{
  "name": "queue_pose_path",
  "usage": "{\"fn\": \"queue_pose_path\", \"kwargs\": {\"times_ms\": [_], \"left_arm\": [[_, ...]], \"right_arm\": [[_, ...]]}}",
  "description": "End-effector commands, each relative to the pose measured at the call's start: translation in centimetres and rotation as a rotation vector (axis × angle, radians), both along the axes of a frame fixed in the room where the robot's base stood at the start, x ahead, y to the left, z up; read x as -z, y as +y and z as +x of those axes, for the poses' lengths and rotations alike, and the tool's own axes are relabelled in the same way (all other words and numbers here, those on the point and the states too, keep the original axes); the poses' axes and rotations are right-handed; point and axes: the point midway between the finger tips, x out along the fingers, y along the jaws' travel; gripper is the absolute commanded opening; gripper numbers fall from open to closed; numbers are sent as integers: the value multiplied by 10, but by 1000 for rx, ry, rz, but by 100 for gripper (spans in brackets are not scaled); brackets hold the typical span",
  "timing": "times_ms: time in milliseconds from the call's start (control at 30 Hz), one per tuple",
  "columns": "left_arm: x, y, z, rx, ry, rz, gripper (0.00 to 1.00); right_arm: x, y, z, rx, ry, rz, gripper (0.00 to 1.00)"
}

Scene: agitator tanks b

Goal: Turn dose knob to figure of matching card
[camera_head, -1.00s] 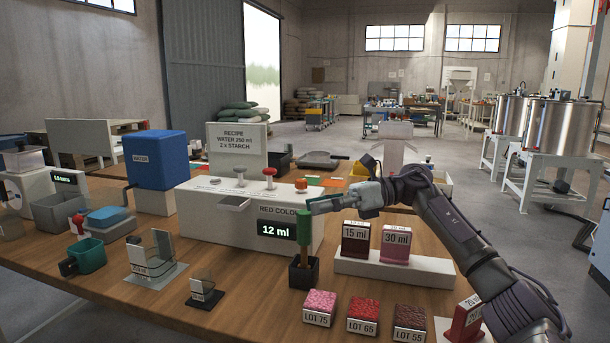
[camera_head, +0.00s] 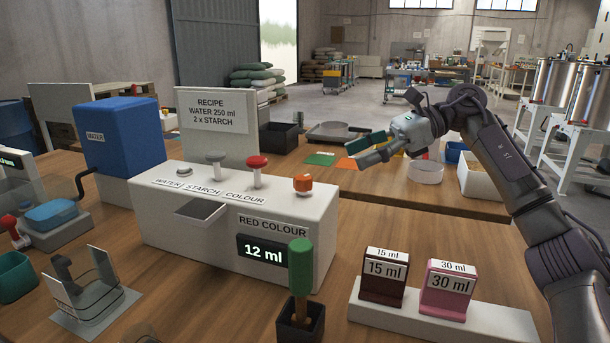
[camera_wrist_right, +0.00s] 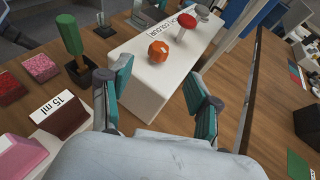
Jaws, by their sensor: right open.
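The orange dose knob (camera_head: 303,183) stands on top of the white dispenser (camera_head: 200,238), at its right end. It also shows in the right wrist view (camera_wrist_right: 159,50), beyond and between my fingers. The display (camera_head: 264,253) under "RED COLOUR" reads 12 ml. A dark red 15 ml card (camera_head: 384,279) and a pink 30 ml card (camera_head: 446,292) stand on a white holder (camera_head: 480,322). My right gripper (camera_head: 362,150) is open and empty, above and to the right of the knob, apart from it. My left gripper is not in view.
A green-handled tool (camera_head: 300,268) stands upright in a dark holder in front of the dispenser. A grey knob (camera_head: 215,163) and a red knob (camera_head: 257,168) stand left of the dose knob. The blue water tank (camera_head: 122,137) and recipe board (camera_head: 215,115) are behind.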

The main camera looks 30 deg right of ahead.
Motion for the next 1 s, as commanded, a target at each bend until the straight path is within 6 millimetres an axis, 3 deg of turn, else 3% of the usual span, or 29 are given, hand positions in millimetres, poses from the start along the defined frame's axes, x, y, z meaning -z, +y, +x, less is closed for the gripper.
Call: {"fn": "queue_pose_path", "kwargs": {"times_ms": [300,500,700,1000], "left_arm": [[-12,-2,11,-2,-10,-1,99],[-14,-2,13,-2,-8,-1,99],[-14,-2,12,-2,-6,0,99],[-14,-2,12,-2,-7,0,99]], "right_arm": [[28,60,22,-5,2,1,62],[40,88,33,-3,2,1,62],[45,101,38,-1,2,1,62],[46,102,39,0,2,2,62]]}}
